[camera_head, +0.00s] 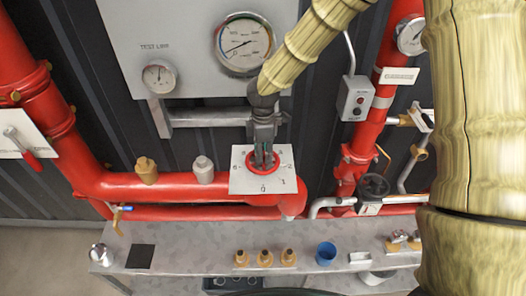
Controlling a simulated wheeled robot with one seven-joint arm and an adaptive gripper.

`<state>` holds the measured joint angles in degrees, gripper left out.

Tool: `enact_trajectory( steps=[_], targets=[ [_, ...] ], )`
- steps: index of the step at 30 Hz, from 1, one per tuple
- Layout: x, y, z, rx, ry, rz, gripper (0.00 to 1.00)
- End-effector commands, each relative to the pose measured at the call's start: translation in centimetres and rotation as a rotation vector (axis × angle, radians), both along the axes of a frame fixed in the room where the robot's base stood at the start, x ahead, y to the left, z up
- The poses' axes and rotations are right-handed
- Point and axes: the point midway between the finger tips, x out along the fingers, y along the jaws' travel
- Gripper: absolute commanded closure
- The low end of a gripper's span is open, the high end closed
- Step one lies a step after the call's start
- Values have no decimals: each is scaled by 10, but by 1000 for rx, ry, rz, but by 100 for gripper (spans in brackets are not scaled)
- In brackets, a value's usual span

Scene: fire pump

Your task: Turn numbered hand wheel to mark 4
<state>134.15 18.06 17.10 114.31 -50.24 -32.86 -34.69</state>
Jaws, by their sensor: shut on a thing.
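The red hand wheel (287,160) sits in front of a white square plate (240,184) with numbers around it, on the red pipework near the middle of the head view. A 0 shows below the wheel and what looks like a 1 at its lower right; the other marks are small or covered. My gripper (265,162) comes down from above and is shut on the hand wheel. Its fingers hide the wheel's middle and upper part. I cannot tell which mark the wheel points to.
A grey panel with a large gauge (244,43) and a small gauge (159,76) stands behind my arm. A grey switch box (355,98) and a black hand wheel (373,187) are to the right. Below, a grey bench (195,240) holds brass fittings (264,257) and a blue cup (326,254).

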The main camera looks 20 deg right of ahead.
Motion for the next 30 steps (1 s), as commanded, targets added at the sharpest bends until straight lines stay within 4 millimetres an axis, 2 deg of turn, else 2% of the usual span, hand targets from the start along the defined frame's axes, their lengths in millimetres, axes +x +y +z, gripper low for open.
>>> enact_trajectory(
  steps=[5, 21, 30],
  targets=[
    [1, 0, 1, 1, -2, 106, 96],
    [2, 0, 1, 0, -2, 637, 96],
    [2, 0, 1, -1, -2, 698, 96]
  ],
)
